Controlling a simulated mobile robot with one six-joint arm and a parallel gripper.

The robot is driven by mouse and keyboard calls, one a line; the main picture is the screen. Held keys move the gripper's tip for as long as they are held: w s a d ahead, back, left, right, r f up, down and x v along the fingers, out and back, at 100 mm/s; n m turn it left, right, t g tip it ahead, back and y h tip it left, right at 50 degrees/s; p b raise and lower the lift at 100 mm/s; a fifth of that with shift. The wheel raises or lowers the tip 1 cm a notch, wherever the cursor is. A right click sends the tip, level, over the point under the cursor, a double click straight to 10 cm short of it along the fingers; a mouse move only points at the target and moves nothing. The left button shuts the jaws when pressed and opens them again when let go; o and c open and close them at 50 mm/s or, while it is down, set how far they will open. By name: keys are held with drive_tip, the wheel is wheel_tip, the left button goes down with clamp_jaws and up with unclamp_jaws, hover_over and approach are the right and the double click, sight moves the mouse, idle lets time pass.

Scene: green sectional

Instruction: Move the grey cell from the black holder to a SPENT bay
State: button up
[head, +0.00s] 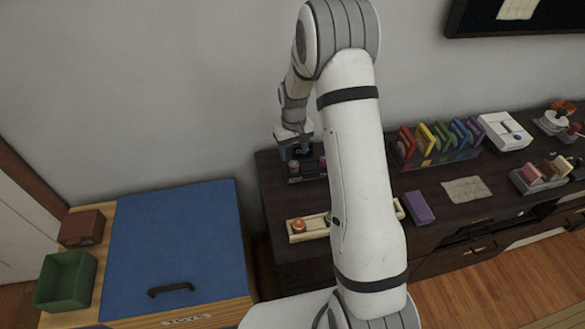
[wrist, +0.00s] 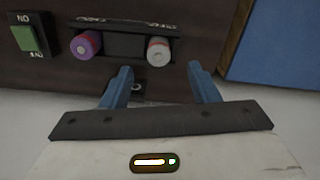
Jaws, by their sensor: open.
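The black holder (wrist: 124,23) is at the top of the wrist view, with a dark recess between two cells. The grey cell (wrist: 159,50), with a reddish ring, is at its right and a purple cell (wrist: 86,45) at its left. In the head view the holder (head: 308,176) stands at the dark cabinet's left end. My gripper (wrist: 160,72) is open and empty, its blue fingers apart. The grey cell appears just beyond the fingertips, nearer the right finger. In the head view my gripper (head: 295,150) is over the holder. Holder lettering is too small to read; I cannot identify a SPENT bay.
A green switch (wrist: 29,39) is left of the holder in the wrist view. A cream tray (head: 312,236) lies in front of the holder, partly behind my arm. A blue-lidded chest (head: 175,245) stands left of the cabinet. A purple block (head: 419,208) lies right of my arm.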

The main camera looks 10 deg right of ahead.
sight(294, 163)
drive_tip(key=shift+d+f+p, duration=0.1)
drive_tip(key=shift+f+p, duration=0.75)
drive_tip(key=shift+f, duration=2.15)
drive_tip(key=shift+w, duration=0.1)
drive_tip(key=c, duration=1.1)
drive_tip(key=shift+c, duration=0.2)
drive_tip(key=shift+r, duration=0.1)
